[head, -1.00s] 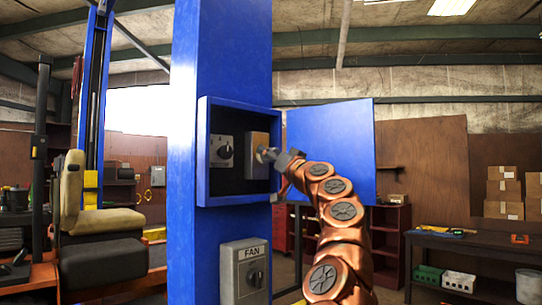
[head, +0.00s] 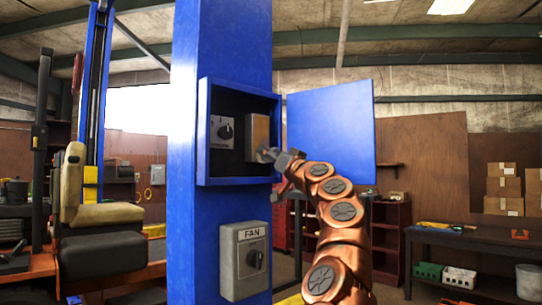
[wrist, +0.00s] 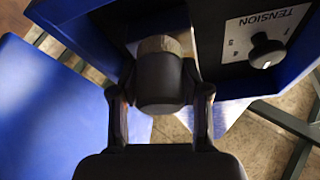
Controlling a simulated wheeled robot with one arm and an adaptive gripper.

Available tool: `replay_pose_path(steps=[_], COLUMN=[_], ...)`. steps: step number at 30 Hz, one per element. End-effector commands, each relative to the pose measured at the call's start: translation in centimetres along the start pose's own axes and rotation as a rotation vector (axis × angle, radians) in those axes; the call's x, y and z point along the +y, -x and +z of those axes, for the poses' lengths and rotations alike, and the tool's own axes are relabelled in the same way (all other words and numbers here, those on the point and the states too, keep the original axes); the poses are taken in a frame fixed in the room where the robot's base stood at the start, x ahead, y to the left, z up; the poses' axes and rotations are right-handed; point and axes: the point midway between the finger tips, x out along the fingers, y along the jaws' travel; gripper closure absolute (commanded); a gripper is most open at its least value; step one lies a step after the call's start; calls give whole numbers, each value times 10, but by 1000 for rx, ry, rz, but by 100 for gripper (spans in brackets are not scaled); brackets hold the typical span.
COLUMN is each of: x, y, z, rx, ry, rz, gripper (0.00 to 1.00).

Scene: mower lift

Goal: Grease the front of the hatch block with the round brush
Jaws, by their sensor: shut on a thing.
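The hatch block (head: 258,135) is a tan-grey upright block in the right half of the open blue hatch box on the post. My gripper (head: 279,162) is at the lower right part of the block in the head view. In the wrist view my gripper (wrist: 160,95) is shut on the round brush (wrist: 160,85), a thick dark cylinder with a tan-brown end pointing into the hatch. The brush end overlaps the lower part of the block in the head view. I cannot tell whether the bristles touch its front.
A tension dial (head: 226,131) sits left of the block, and also shows in the wrist view (wrist: 266,48). The open blue hatch door (head: 331,125) stands right of the box. A grey FAN switch box (head: 244,262) is below on the blue post (head: 222,40).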

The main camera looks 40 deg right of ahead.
Motion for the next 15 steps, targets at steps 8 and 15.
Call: replay_pose_path(steps=[8,15], x=[5,0], y=[6,3], z=[16,14], rx=[1,1], ry=[0,0], rz=[0,-2], gripper=[81,81])
